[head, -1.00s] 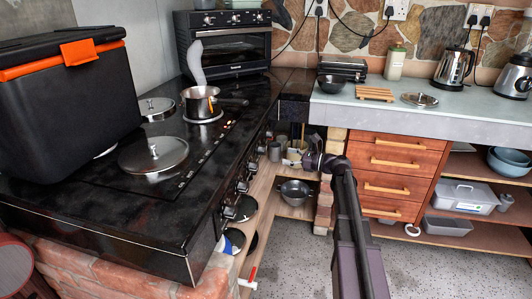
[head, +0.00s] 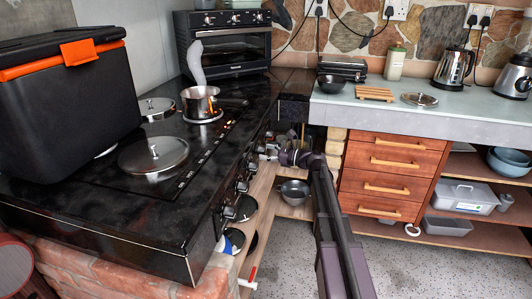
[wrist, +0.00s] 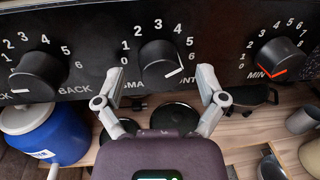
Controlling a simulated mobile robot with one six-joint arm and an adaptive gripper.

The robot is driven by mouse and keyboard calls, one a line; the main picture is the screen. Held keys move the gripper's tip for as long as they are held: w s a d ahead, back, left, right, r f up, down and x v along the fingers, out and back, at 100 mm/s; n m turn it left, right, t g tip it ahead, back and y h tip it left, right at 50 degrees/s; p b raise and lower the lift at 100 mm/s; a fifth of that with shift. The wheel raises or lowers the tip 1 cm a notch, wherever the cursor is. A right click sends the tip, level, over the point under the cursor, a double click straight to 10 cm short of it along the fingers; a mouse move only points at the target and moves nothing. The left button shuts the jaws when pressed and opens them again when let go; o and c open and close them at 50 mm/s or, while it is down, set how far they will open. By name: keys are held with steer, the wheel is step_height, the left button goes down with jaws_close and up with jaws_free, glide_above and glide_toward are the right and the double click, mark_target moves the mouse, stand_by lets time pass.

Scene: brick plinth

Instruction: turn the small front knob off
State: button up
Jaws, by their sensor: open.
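The small front knob (wrist: 160,60) is the black middle knob in the wrist view; its label shows only in part between my fingers. Its white pointer mark is at the lower right, towards the 6 end of the dial. My gripper (wrist: 161,78) is open and empty, one fingertip low on each side of this knob. I cannot tell whether they touch the panel. In the head view my gripper (head: 266,151) is at the stove's front panel, partly hidden by my arm and the counter edge.
Neighbouring knobs flank it: a left one (wrist: 40,74) labelled BACK and a right one (wrist: 280,58) with a red pointer. A saucepan (head: 198,104) and a large lid (head: 153,153) are on the stove top (head: 100,208). A shelf with pans and a blue container (wrist: 42,132) lies below.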

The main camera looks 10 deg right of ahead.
steer(key=c, duration=1.2)
steer(key=shift+n, duration=0.4)
steer(key=shift+w+d+r+n+g+y+b, duration=0.15)
steer(key=shift+n+g+y, duration=0.3)
steer(key=shift+n, duration=4.85)
steer(key=shift+w+a+f+n+g+y+b, duration=0.1)
steer(key=shift+n+g+y, duration=0.35)
steer(key=shift+n, duration=4.85)
steer(key=shift+w+d+r+n+g+y+b, duration=0.15)
steer(key=shift+n+g, duration=0.55)
steer(key=shift+n, duration=4.6)
steer(key=shift+s+a, duration=0.1)
